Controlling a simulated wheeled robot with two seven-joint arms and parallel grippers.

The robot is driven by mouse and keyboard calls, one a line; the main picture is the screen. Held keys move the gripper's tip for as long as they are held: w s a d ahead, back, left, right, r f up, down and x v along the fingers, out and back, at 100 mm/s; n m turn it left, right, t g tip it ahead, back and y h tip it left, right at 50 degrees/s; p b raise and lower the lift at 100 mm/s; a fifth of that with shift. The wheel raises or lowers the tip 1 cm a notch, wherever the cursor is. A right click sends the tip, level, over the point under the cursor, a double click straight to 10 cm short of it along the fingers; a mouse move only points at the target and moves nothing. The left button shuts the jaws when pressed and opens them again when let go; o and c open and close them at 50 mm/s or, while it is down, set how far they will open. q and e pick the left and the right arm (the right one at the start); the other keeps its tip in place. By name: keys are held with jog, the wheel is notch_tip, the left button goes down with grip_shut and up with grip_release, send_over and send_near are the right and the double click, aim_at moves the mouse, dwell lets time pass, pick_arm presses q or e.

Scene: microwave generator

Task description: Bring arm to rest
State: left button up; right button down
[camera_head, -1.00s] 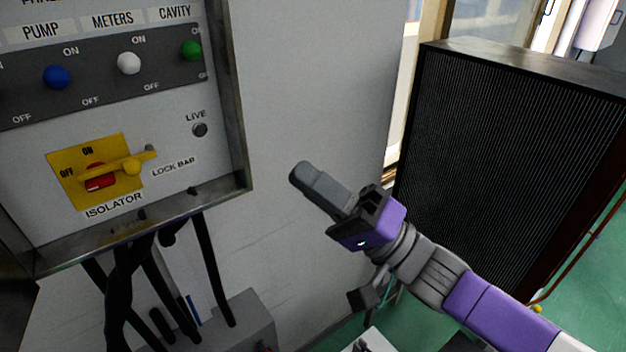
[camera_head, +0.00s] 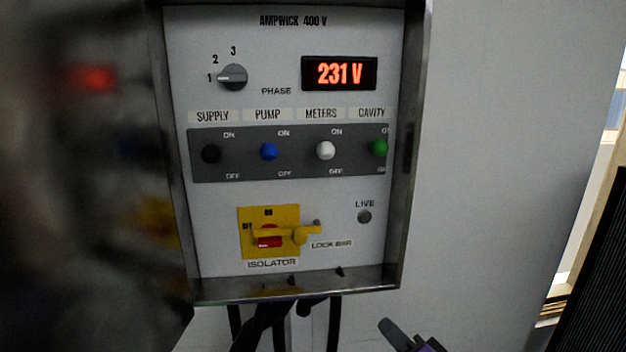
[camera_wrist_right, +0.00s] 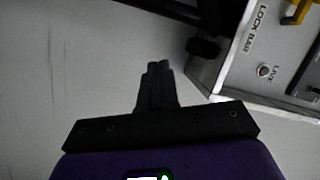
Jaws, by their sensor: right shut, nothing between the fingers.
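My right gripper (camera_head: 392,332) shows at the bottom edge of the head view, below and to the right of the electrical panel (camera_head: 293,20). Only its grey fingers and a bit of purple body are in frame. In the right wrist view the fingers (camera_wrist_right: 157,68) are together with nothing between them, in front of a bare grey wall. The panel's corner (camera_wrist_right: 215,90) is to their right and apart from them. My left gripper is not in view.
The panel carries a lit 231 V display (camera_head: 339,73), several coloured knobs and a yellow isolator (camera_head: 283,215) with a lock bar. Black cables (camera_head: 333,325) hang below it. Grey wall (camera_head: 500,130) is clear to the right, with a dark ribbed unit (camera_head: 600,270) at the far right.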

notch_tip(320, 180, down, 31)
jog(key=s+a+n+g+h, duration=0.2)
jog(key=s+g+h, duration=0.15)
jog(key=g, duration=0.45)
jog(key=s+a+f+n+g, duration=0.3)
jog(key=s+f+g, duration=0.4)
jog(key=s+f, duration=1)
jog(key=shift+a+g, duration=0.15)
jog(key=shift+g, duration=0.15)
jog(key=shift+w+r, duration=0.1)
